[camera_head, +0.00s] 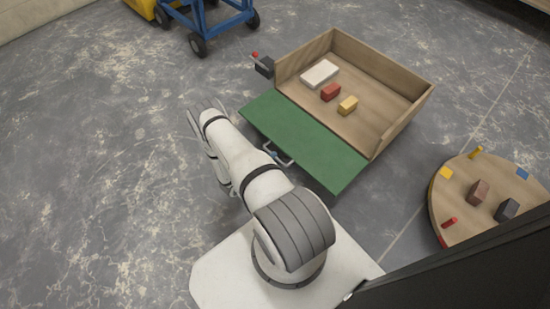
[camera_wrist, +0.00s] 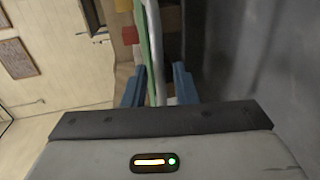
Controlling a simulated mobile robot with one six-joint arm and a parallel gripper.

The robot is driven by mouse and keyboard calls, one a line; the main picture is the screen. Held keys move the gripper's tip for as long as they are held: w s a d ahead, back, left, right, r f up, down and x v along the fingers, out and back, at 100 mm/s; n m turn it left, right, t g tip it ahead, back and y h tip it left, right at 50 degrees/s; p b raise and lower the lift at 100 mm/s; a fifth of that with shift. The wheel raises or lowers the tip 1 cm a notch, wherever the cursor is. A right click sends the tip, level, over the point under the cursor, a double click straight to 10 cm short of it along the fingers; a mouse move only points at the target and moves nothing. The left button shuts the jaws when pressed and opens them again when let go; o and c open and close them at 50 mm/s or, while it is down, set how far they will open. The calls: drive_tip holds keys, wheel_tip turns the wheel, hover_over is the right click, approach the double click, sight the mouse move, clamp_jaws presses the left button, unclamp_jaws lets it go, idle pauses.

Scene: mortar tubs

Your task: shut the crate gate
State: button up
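The wooden crate (camera_head: 375,75) stands open on the floor in the head view. Its green gate (camera_head: 300,139) is folded down and outward from the near side. A pale metal handle (camera_head: 280,155) sits at the gate's outer edge. In the wrist view the gate (camera_wrist: 142,40) shows edge-on as a green strip, with the handle (camera_wrist: 154,62) beside it. My gripper (camera_wrist: 158,85) has its blue fingers apart, one on each side of the handle; I see no finger clearly touching it. In the head view my arm hides most of the gripper.
Inside the crate lie a white block (camera_head: 320,73), a red block (camera_head: 331,92) and a yellow block (camera_head: 348,105). A dark post with a red tip (camera_head: 264,66) stands beside the crate. A round wooden table (camera_head: 462,190) is at right, a blue cart (camera_head: 215,20) at the back.

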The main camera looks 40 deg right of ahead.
drive_tip(key=shift+x, duration=1.2)
drive_tip(key=shift+c, duration=0.6)
clamp_jaws()
